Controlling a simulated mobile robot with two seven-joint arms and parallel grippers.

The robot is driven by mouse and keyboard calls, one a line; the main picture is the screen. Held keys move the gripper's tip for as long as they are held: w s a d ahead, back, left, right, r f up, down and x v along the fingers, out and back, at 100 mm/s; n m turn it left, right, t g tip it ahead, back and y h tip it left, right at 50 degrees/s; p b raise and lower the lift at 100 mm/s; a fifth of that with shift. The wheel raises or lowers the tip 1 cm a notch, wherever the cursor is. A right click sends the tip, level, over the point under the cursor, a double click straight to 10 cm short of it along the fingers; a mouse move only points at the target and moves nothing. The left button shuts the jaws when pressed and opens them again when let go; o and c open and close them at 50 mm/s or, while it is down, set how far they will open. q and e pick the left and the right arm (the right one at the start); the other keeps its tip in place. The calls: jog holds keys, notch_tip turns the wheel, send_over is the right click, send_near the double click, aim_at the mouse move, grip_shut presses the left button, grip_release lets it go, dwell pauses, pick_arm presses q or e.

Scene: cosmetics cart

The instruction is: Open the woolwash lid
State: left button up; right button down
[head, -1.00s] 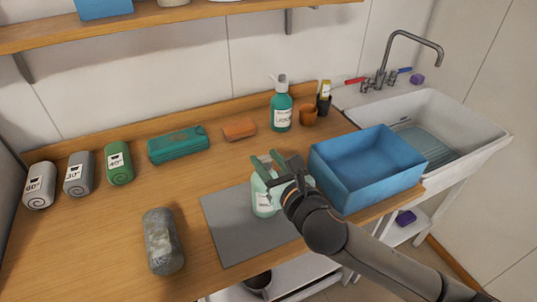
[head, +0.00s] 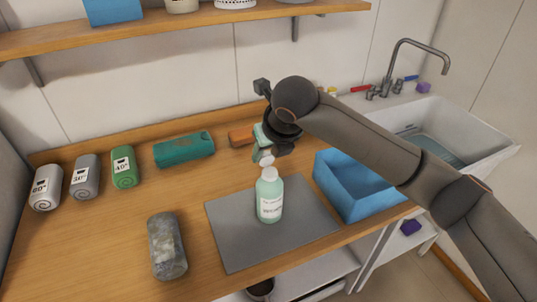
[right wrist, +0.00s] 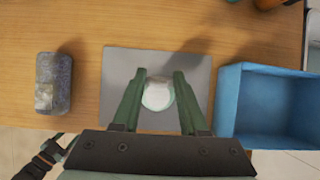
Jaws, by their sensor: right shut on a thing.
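The woolwash bottle (head: 269,200), pale green with a white label, stands upright on the grey mat (head: 230,240). Its top (head: 270,174) looks whitish. My right gripper (head: 264,152) is just above the bottle, pointing down, its green fingers shut on a small round white lid (head: 266,160). The lid appears lifted slightly clear of the bottle top. In the right wrist view the white lid (right wrist: 158,95) sits between the two fingertips and hides most of the bottle below.
A blue bin (head: 350,190) stands right of the mat, with the sink (head: 470,140) beyond. A grey roll (head: 166,246) lies to the left. Rolled towels (head: 124,167), a green case (head: 184,149) and an orange block (head: 241,135) line the back. A shelf (head: 200,22) hangs above.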

jog(key=shift+w+a+f+g, duration=0.15)
jog(key=shift+w+f+g, duration=0.05)
jog(key=shift+g, duration=0.6)
jog(key=shift+f+h, duration=0.1)
jog(key=shift+h, duration=0.2)
jog(key=shift+c, duration=2.1)
grip_release()
jog(key=shift+r, duration=0.2)
jog(key=b+v, duration=0.1)
jog(key=v, duration=1.1)
jog(key=shift+r, duration=0.2)
